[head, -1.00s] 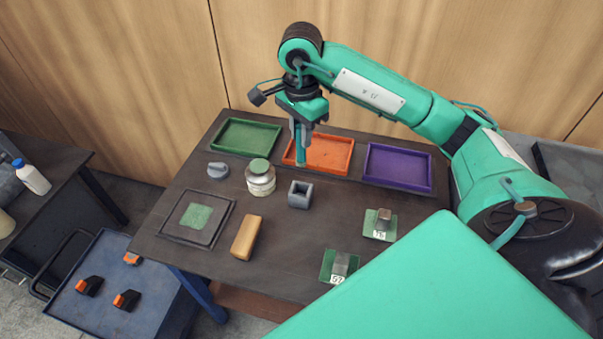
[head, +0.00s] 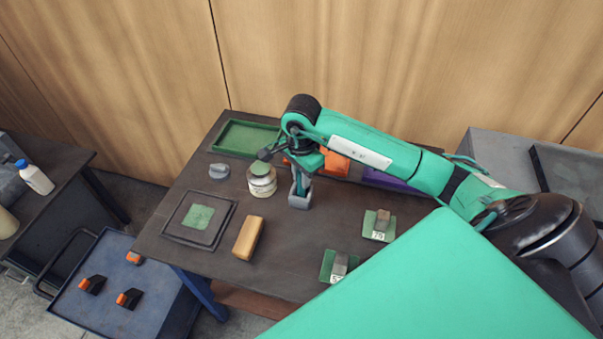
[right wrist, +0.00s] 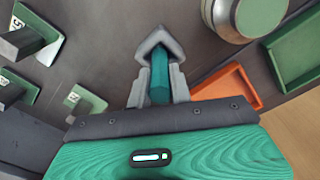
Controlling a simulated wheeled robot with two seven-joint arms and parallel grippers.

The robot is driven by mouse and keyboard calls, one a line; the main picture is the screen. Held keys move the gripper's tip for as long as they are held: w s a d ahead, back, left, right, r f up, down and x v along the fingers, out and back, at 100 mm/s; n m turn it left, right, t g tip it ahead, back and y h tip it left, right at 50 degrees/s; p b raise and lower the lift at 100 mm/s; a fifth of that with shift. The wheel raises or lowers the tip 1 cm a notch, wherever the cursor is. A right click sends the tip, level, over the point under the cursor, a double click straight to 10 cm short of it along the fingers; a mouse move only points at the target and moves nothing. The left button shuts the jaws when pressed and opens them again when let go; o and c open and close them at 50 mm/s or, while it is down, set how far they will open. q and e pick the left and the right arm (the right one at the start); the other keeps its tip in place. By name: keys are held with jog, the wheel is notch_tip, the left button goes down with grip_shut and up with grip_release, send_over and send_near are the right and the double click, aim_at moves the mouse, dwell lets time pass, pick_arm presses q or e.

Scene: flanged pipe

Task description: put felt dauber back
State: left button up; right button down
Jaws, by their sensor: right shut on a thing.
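My right gripper (head: 300,184) is shut on the teal felt dauber (right wrist: 159,76), a slim upright stick. My left gripper is not in view.
A jar with a green lid (head: 262,181) stands just left of the holder. A tan block (head: 248,238) lies in front. Green (head: 246,138), orange (head: 336,163) and purple (head: 385,180) trays line the back. Two numbered green stands (head: 379,227) (head: 338,266) are at right.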

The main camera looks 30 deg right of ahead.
jog(key=shift+f, duration=0.15)
jog(key=shift+f, duration=0.15)
jog(key=c, duration=1.3)
grip_release()
jog(key=shift+o, duration=0.2)
jog(key=shift+r, duration=0.35)
notch_tip(320, 180, up, 10)
jog(key=b, duration=0.2)
jog(key=shift+w+r+b, duration=0.1)
jog(key=shift+r+b, duration=0.1)
jog(key=shift+b, duration=0.1)
jog(key=shift+r, duration=0.65)
